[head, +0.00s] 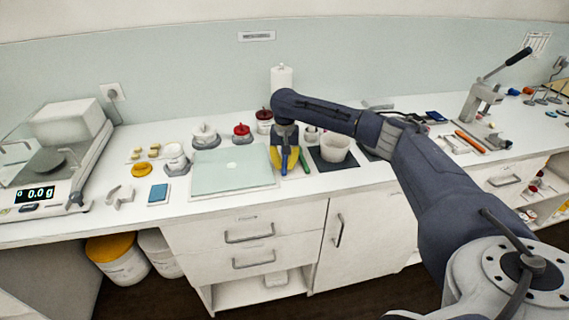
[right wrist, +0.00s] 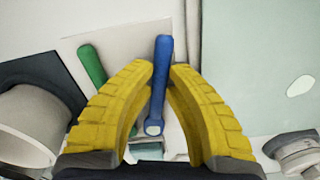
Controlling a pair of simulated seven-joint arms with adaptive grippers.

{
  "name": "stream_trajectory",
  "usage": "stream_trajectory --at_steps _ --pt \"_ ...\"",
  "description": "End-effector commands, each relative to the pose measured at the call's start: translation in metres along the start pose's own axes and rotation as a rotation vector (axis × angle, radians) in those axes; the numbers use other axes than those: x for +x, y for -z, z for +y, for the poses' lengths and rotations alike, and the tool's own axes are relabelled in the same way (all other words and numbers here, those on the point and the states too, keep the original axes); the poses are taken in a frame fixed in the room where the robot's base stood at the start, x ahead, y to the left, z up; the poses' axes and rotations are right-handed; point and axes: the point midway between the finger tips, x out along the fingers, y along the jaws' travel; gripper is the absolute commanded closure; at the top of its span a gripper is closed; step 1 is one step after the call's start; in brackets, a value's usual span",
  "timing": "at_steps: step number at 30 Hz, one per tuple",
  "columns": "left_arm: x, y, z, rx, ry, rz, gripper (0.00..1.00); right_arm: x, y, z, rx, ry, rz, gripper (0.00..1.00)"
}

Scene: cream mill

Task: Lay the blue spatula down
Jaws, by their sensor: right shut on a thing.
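The blue spatula (head: 284,163) is between the yellow fingers of my right gripper (head: 284,158), at the front of the white counter. In the right wrist view the blue handle (right wrist: 162,75) runs lengthwise between the fingertips of the right gripper (right wrist: 165,68), which is shut on it. The far part of the spatula is hidden by the gripper. I cannot tell whether the spatula touches the surface beneath. A green-handled tool (head: 303,160) lies close on the right; it also shows in the right wrist view (right wrist: 92,65). My left gripper is not in view.
A pale green glass plate (head: 232,172) lies just left of the gripper. A white beaker (head: 335,147) stands on a dark mat (head: 330,164) to the right. Jars (head: 264,122) stand behind. A balance (head: 45,190) is far left. Some counter before the glass plate is clear.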

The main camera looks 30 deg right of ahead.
Motion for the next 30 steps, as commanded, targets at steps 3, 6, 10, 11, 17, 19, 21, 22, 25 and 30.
stream_trajectory --at_steps 3,6,10,11,17,19,21,22,25,30 --pt "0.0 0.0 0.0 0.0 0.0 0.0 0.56 0.0 0.0 0.0 0.0 0.0 0.0 0.74" --pt "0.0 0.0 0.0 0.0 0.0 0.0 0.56 0.0 0.0 0.0 0.0 0.0 0.0 0.63" --pt "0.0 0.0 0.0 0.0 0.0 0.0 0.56 0.0 0.0 0.0 0.0 0.0 0.0 0.61" --pt "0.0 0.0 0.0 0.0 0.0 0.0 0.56 0.0 0.0 0.0 0.0 0.0 0.0 0.61" --pt "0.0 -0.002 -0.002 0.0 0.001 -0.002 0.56 -0.005 0.0 0.0 -0.001 0.0 0.001 0.61" --pt "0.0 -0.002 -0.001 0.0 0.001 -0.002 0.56 -0.012 0.001 0.0 -0.002 0.001 0.002 0.61" --pt "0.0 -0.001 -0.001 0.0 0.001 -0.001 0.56 -0.022 0.001 0.0 -0.001 0.001 0.003 0.61" --pt "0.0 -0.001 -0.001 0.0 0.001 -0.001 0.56 -0.027 0.001 0.0 -0.001 0.001 0.003 0.61" --pt "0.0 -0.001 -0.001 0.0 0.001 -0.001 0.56 -0.045 0.001 0.0 -0.001 0.002 0.004 0.61" --pt "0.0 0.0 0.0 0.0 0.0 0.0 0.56 -0.075 0.001 0.0 -0.002 0.0 0.003 0.61"
